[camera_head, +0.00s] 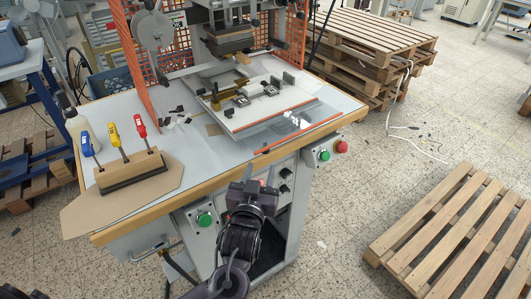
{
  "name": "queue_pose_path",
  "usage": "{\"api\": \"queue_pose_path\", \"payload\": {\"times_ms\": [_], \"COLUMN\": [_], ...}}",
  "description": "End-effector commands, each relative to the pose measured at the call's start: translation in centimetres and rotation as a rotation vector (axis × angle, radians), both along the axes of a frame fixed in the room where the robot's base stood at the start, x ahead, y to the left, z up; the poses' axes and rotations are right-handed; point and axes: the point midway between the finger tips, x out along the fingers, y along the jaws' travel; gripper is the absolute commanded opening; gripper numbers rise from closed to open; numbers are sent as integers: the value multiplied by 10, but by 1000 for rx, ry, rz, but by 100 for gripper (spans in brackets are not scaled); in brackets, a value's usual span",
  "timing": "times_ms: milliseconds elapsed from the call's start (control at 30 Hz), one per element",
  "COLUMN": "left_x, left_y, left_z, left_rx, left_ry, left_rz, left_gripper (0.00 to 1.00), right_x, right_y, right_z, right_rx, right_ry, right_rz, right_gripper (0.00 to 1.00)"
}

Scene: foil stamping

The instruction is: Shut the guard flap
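The foil stamping press (228,38) stands at the back of the workbench, with orange mesh guards (143,75) at its sides. A clear panel with orange edge strips (298,133), which looks like the guard flap, lies folded down flat at the front of the press, near the bench's front edge. My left gripper (262,184) is in front of the bench, below and apart from the panel's front strip. It is dark and seen from behind, so its finger opening is hidden. My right gripper is not in view.
A wooden block with several coloured-handled tools (132,172) stands on the bench's left, by a white bottle (82,132). Green button boxes (204,219) and a red button (341,147) sit along the front edge. Pallets (465,235) lie on the floor at right.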

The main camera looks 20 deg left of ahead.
Motion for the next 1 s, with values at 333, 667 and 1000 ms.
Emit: {"api": "queue_pose_path", "payload": {"times_ms": [333, 667, 1000], "left_x": [45, 75, 75], "left_y": [6, 9, 9], "left_z": [9, 6, 6], "left_rx": [-5, -6, -8], "left_ry": [-16, -13, -12], "left_rz": [2, 2, 1], "left_gripper": [39, 39, 26], "right_x": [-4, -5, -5], "right_y": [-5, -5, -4], "right_z": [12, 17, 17], "right_rx": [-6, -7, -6], "right_ry": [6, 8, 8], "right_rz": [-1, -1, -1], "right_gripper": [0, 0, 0]}}
